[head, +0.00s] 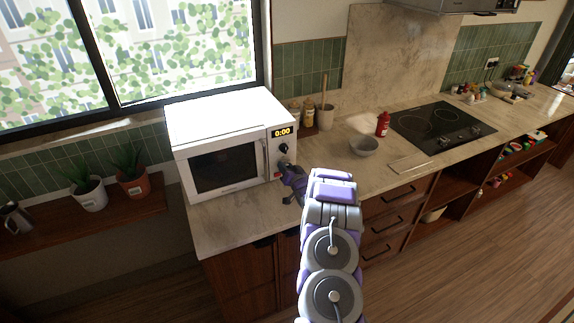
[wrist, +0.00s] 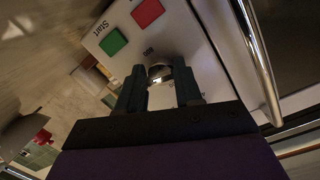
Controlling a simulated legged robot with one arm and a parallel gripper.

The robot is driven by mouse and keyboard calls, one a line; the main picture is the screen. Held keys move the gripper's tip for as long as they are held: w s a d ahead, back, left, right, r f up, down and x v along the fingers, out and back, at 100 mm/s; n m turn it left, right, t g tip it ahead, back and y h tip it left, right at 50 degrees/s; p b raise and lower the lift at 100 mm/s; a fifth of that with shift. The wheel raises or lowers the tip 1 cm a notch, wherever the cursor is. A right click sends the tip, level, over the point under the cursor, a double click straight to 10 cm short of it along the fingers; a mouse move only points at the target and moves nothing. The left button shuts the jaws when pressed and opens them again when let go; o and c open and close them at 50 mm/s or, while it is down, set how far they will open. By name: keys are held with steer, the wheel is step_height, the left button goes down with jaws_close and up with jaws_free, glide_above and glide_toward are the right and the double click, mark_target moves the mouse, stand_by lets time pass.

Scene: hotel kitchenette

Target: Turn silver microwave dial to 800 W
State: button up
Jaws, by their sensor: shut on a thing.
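The white microwave (head: 225,152) stands on the counter with its door shut, and its display (head: 282,132) reads 0:00. A dial (head: 283,148) shows below the display in the head view. In the wrist view a shiny silver dial (wrist: 159,71) sits between the two dark fingers of my gripper (wrist: 160,88), which are shut on it. A small label that looks like 800 (wrist: 148,50), upside down, is printed beside the dial. The dial's pointer is not clear. In the head view my gripper (head: 284,168) is at the control panel's lower part.
A green Start button (wrist: 113,42) and a red button (wrist: 147,13) lie close to the dial. The door's metal handle (wrist: 258,65) runs along the right in the wrist view.

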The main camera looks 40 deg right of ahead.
steer(key=m+p, duration=0.1)
steer(key=m, duration=0.1)
steer(key=r+m+p, duration=0.1)
steer(key=m+p, duration=0.1)
steer(key=shift+w+d+m+y, duration=0.1)
steer(key=shift+m+y, duration=0.3)
steer(key=m, duration=0.2)
steer(key=m+p, duration=0.1)
steer(key=m, duration=0.2)
steer(key=m+t, duration=0.1)
steer(key=m, duration=0.2)
steer(key=shift+s+d+f+y+p, duration=0.2)
steer(key=shift+f+y+p, duration=0.05)
steer(key=shift+y+p, duration=0.15)
steer(key=m, duration=0.5)
steer(key=shift+d+f+t, duration=0.1)
steer(key=shift+f+t, duration=0.1)
steer(key=shift+t, duration=0.1)
steer(key=o, duration=1)
